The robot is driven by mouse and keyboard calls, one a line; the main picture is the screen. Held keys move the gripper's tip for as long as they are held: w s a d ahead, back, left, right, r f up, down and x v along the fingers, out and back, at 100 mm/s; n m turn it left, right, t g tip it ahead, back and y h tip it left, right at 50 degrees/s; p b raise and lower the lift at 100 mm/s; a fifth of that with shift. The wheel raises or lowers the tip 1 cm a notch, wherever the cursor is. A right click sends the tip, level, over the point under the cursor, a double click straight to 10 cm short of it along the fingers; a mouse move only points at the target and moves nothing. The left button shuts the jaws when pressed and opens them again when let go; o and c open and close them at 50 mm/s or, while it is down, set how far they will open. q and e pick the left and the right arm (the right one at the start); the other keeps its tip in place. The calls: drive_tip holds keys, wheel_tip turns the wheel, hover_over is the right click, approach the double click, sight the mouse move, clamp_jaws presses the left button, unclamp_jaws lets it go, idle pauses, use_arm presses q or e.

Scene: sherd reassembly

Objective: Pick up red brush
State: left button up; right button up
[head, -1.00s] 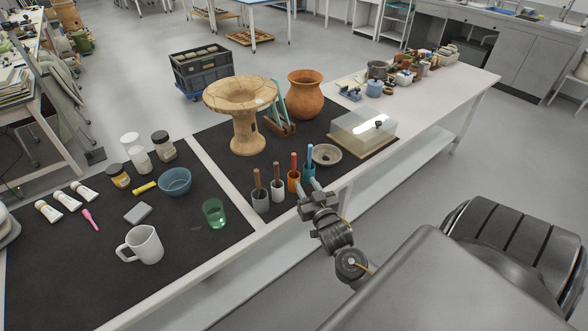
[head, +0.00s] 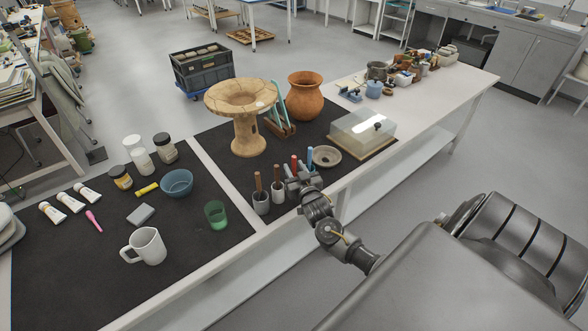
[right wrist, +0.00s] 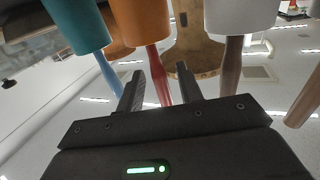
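The red brush (head: 295,161) stands upright, its handle pointing up, among other brushes in holders on the dark mat. In the right wrist view, which appears upside down, its red handle (right wrist: 160,84) comes out of an orange holder (right wrist: 142,22). My right gripper (head: 297,175) is at this holder in the head view and hides most of it. In the right wrist view its two fingers (right wrist: 159,90) are open, one on each side of the red handle, with gaps visible. My left gripper is not in view.
A blue brush (head: 310,156) in a teal holder (right wrist: 78,24) stands close on one side. A brown-handled brush in a white holder (head: 278,191) stands on the other, with a grey holder (head: 261,203) beyond. A green glass (head: 216,215) is further left.

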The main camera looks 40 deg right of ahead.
drive_tip(key=shift+w+d, duration=0.15)
drive_tip(key=shift+w, duration=0.3)
clamp_jaws()
wheel_tip(320, 180, up, 10)
drive_tip(key=shift+b, duration=0.4)
